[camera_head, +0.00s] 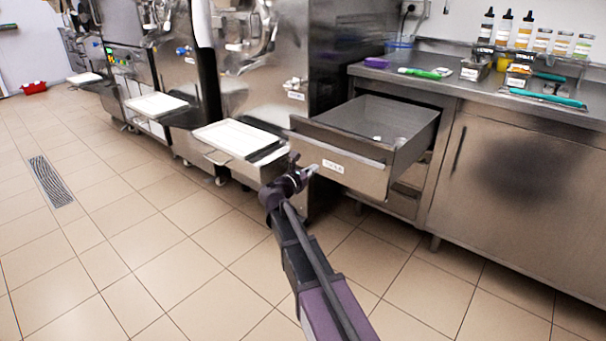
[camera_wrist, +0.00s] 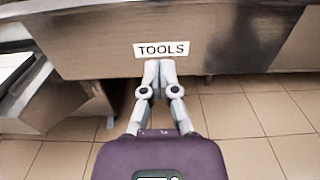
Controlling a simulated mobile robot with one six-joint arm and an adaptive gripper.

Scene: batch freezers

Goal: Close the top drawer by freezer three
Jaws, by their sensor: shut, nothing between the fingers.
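The top drawer (camera_head: 375,172) is a steel drawer pulled well out from under the counter, beside the nearest freezer. A white label on its front reads TOOLS in the wrist view (camera_wrist: 162,49). A small light item lies inside the drawer. My gripper (camera_head: 312,171) is shut and empty at the drawer front, just by the label. In the wrist view its fingertips (camera_wrist: 160,64) are right below the label; I cannot tell whether they touch the front. The nearest freezer (camera_head: 262,80) stands to the left of the drawer.
A white tray (camera_head: 238,138) juts from the nearest freezer, left of the drawer. The steel counter (camera_head: 450,88) holds bottles, jars, a green tool and teal-handled tools. A closed cabinet door (camera_head: 510,185) is on the right. The tiled floor in front is clear.

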